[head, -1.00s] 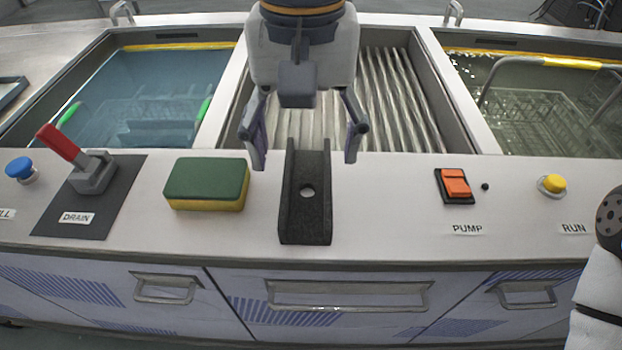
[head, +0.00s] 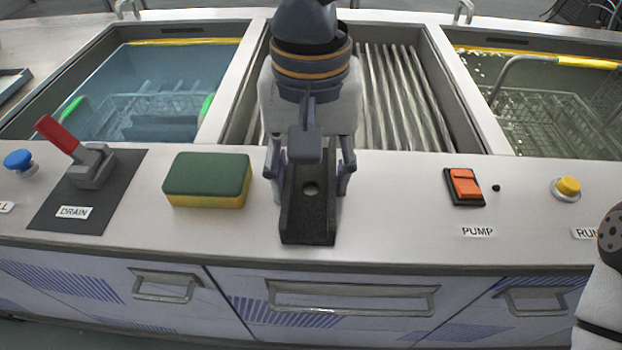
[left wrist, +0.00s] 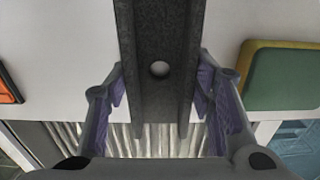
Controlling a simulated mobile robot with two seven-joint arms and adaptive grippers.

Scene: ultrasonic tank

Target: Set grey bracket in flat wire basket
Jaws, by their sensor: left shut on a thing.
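The grey bracket (head: 310,222), a dark channel with a round hole, lies on the steel front ledge. My left gripper (head: 310,187) is shut on its sides, one finger along each wall. In the left wrist view the bracket (left wrist: 158,32) runs between the purple-padded fingers (left wrist: 160,88). One wire basket (head: 150,108) with green handle parts sits in the blue liquid of the left tank. Another wire basket (head: 548,115), with a yellow-gripped handle, sits in the right tank. Which one is the flat basket I cannot tell for sure. My right gripper is out of view.
A green and yellow sponge (head: 207,180) lies left of the bracket. A red-handled drain lever (head: 75,155) and a blue button (head: 19,160) are further left. An orange pump switch (head: 464,185) and yellow run button (head: 567,187) are right. A corrugated middle bay (head: 400,100) lies behind.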

